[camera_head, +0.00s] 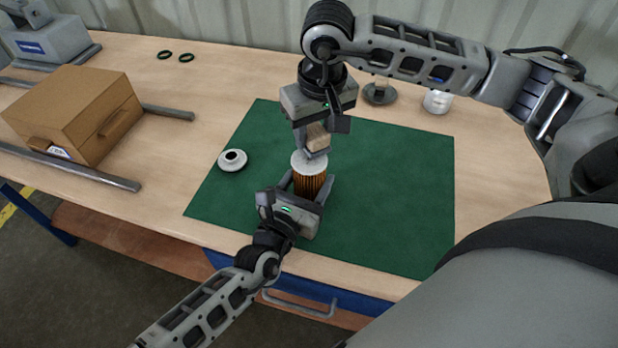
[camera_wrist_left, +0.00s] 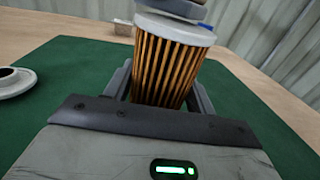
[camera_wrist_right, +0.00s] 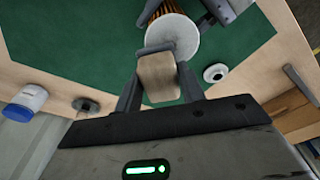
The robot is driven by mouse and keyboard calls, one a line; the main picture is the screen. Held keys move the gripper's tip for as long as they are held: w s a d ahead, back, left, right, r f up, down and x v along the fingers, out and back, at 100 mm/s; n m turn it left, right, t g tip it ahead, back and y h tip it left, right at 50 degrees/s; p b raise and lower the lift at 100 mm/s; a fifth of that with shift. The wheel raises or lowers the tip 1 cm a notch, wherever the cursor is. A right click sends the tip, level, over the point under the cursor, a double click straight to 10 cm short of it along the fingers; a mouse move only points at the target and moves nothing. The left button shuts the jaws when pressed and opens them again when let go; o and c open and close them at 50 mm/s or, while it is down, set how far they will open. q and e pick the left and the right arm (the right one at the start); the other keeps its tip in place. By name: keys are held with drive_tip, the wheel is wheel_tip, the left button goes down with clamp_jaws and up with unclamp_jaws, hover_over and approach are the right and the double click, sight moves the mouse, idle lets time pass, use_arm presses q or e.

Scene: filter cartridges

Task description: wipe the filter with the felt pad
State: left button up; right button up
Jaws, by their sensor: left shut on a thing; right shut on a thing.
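The filter (camera_head: 309,181) is an upright cylinder with orange-brown pleats and a pale top cap, over the green mat (camera_head: 400,190). It also shows in the left wrist view (camera_wrist_left: 168,68) and the right wrist view (camera_wrist_right: 172,36). My left gripper (camera_head: 308,188) is shut on the filter, one finger on each side. My right gripper (camera_head: 316,142) is above the filter's top and shut on a tan block with a grey underside, the felt pad (camera_head: 317,137). The pad (camera_wrist_right: 158,76) is at the edge of the cap; I cannot tell whether they touch.
A white ring-shaped cap (camera_head: 232,160) lies on the mat left of the filter. A cardboard box (camera_head: 78,112) stands between grey rails at the left. A grey round stand (camera_head: 379,94) and a white jar (camera_head: 437,101) are behind the mat. The mat's right side is clear.

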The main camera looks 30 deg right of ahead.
sight(304, 171)
drive_tip(key=shift+f, duration=0.2)
drive_tip(key=shift+s+a, duration=0.1)
drive_tip(key=shift+s+a+r, duration=0.1)
drive_tip(key=shift+s+a, duration=1.7)
drive_tip(key=shift+a, duration=0.3)
drive_tip(key=shift+w+d+f, duration=0.2)
drive_tip(key=shift+w+d, duration=0.7)
drive_tip(key=shift+d, duration=0.25)
drive_tip(key=shift+w+d+f, duration=0.15)
drive_tip(key=shift+w+d, duration=0.75)
drive_tip(key=shift+d, duration=0.25)
drive_tip(key=shift+s+a+r, duration=0.1)
drive_tip(key=shift+s+a, duration=0.85)
drive_tip(key=shift+a, duration=0.25)
drive_tip(key=shift+s+a+r, duration=0.1)
drive_tip(key=shift+s+a, duration=0.85)
drive_tip(key=shift+a, duration=0.2)
